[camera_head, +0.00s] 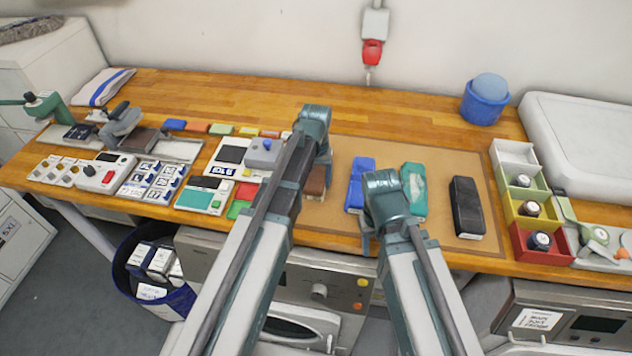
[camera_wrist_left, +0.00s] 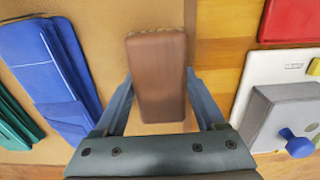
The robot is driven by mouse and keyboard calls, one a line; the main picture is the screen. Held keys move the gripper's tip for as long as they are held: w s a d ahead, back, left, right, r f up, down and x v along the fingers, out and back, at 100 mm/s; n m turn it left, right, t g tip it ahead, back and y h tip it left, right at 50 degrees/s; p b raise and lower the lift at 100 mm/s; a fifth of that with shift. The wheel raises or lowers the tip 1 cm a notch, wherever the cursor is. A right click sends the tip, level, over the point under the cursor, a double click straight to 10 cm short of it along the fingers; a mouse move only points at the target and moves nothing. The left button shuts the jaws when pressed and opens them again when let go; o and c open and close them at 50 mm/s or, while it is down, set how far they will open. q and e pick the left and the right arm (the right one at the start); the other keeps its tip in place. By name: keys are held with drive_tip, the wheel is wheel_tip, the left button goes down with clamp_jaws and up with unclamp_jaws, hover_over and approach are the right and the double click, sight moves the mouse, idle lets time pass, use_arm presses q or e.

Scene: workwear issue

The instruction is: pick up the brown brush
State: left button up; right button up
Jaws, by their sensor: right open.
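The brown brush (camera_wrist_left: 158,82) lies on the tan mat in the left wrist view, as a flat rounded block. In the head view only part of the brush (camera_head: 317,183) shows beside my left arm. My left gripper (camera_wrist_left: 160,82) has one finger on each side of the brush, very close to its edges. I cannot tell whether the fingers press on it. In the head view my left gripper is mostly hidden by its arm. My right gripper (camera_head: 367,238) is low at the mat's front edge, mostly hidden behind its arm.
Blue (camera_head: 357,185), teal (camera_head: 413,188) and black (camera_head: 467,207) items lie on the mat (camera_head: 440,157) right of the brush. A grey box with a blue knob (camera_head: 264,152) stands close on the left. Coloured bins (camera_head: 540,243) stand at the right. The mat's back is clear.

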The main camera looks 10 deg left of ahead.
sight(316, 178)
use_arm(q)
drive_tip(key=c, duration=0.9)
drive_tip(key=shift+o, duration=0.2)
drive_tip(key=shift+r+p, duration=0.8)
drive_tip(key=shift+s+r+p, duration=0.2)
drive_tip(key=shift+r+p, duration=0.45)
drive_tip(key=shift+s+r+p, duration=0.15)
drive_tip(key=shift+r+p, duration=0.45)
drive_tip(key=s+d, duration=0.1)
drive_tip(key=s, duration=0.4)
drive_tip(key=s+d, duration=0.2)
drive_tip(key=s, duration=0.2)
drive_tip(key=s+d+r+p, duration=0.1)
drive_tip(key=s+d, duration=0.1)
drive_tip(key=s, duration=0.3)
drive_tip(key=shift+s, duration=0.3)
drive_tip(key=o, duration=0.9)
drive_tip(key=c, duration=0.5)
drive_tip(key=shift+d+f, duration=0.1)
drive_tip(key=shift+c, duration=0.2)
